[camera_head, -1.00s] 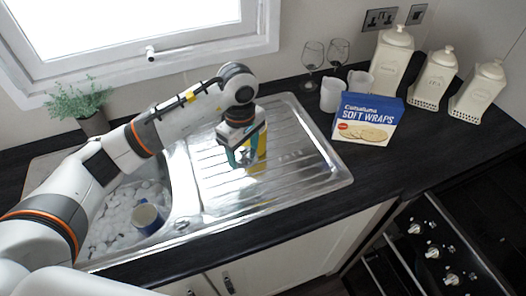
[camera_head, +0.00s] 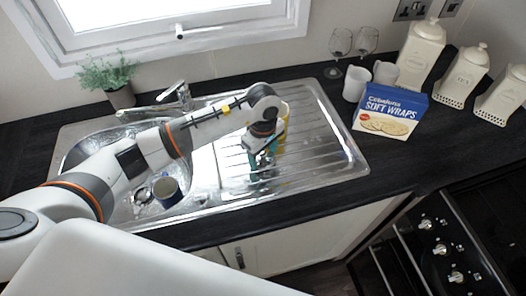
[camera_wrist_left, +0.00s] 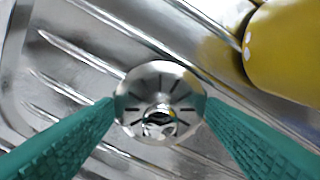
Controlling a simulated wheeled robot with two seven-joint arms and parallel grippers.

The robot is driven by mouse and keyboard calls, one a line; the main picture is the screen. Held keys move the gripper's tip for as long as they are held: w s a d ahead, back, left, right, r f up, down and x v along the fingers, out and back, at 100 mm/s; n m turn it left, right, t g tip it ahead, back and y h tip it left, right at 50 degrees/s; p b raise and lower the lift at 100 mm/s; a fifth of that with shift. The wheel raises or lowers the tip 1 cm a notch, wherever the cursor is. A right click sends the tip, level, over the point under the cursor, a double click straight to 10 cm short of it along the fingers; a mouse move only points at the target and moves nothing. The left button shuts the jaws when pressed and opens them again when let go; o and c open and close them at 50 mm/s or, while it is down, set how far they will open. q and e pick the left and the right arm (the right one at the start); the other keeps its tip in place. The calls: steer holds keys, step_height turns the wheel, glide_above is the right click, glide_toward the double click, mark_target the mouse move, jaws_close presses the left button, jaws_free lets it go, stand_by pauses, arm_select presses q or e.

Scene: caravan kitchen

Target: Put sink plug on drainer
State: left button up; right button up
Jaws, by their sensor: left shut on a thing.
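The sink plug (camera_wrist_left: 160,103), a round shiny metal disc with dark slots and a centre knob, is between the green fingers of my left gripper in the left wrist view. My left gripper (camera_head: 262,160) is shut on it, over the drainer (camera_head: 325,150), the ridged metal area right of the basin. The plug is hard to make out in the head view. I cannot tell whether it touches the drainer. My right gripper is not in view.
A yellow item (camera_head: 284,118) stands on the drainer close behind my left gripper; its yellow side (camera_wrist_left: 285,50) fills the wrist view's upper right. A blue-and-white mug (camera_head: 167,191) is in the basin. A soft wraps box (camera_head: 390,112) stands right of the drainer. The drainer's right part is clear.

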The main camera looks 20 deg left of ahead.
mark_target(263, 153)
arm_select(q)
steer(key=o, duration=1)
steer(key=shift+r+p, duration=0.25)
steer(key=shift+p, duration=0.2)
steer(key=shift+r+b, duration=0.3)
steer(key=shift+b, duration=0.1)
step_height(263, 153, up, 11)
steer(key=b, duration=0.3)
steer(key=shift+r, duration=0.15)
